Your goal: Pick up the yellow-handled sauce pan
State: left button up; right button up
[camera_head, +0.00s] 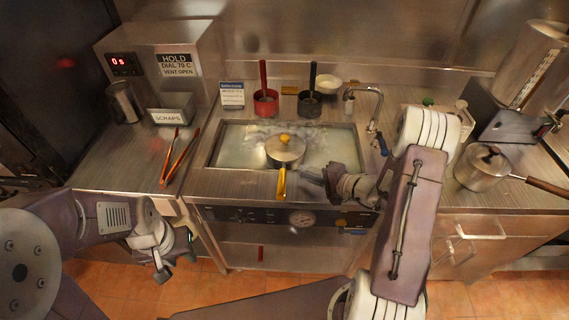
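The yellow-handled sauce pan (285,152) sits in the steaming sink-like well (236,152) at the middle of the counter. It has a lid with a yellow knob, and its yellow handle (282,184) points toward me over the front edge. My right gripper (312,176) is just right of the handle, with its fingers pointing left toward it. A gap shows between the gripper and the handle. I cannot tell how far its fingers are apart. My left gripper (163,270) hangs low at the left, in front of the counter and far from the pan; its finger opening is unclear.
Red-handled tongs (178,158) lie left of the well. A red-handled pot (265,103) and a dark-handled pot (308,104) stand behind it, beside a white bowl (329,84). A faucet (372,97) is at the back right. Another lidded pan (482,167) stands at the right.

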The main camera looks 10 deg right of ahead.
aim_at(288, 174)
jog(key=x, duration=0.2)
jog(key=shift+w+a, duration=0.15)
jog(key=shift+a, duration=0.15)
jog(key=shift+w+a+p, duration=0.15)
jog(key=shift+w+p, duration=0.1)
jog(key=shift+p, duration=0.2)
jog(key=p+x, duration=0.1)
jog(key=x, duration=0.3)
jog(key=shift+a, duration=0.1)
jog(key=shift+w+a+f, duration=0.1)
jog(key=shift+w+f, duration=0.05)
jog(key=shift+w, duration=0.05)
jog(key=shift+s, duration=0.1)
grip_shut()
dwell(0.5)
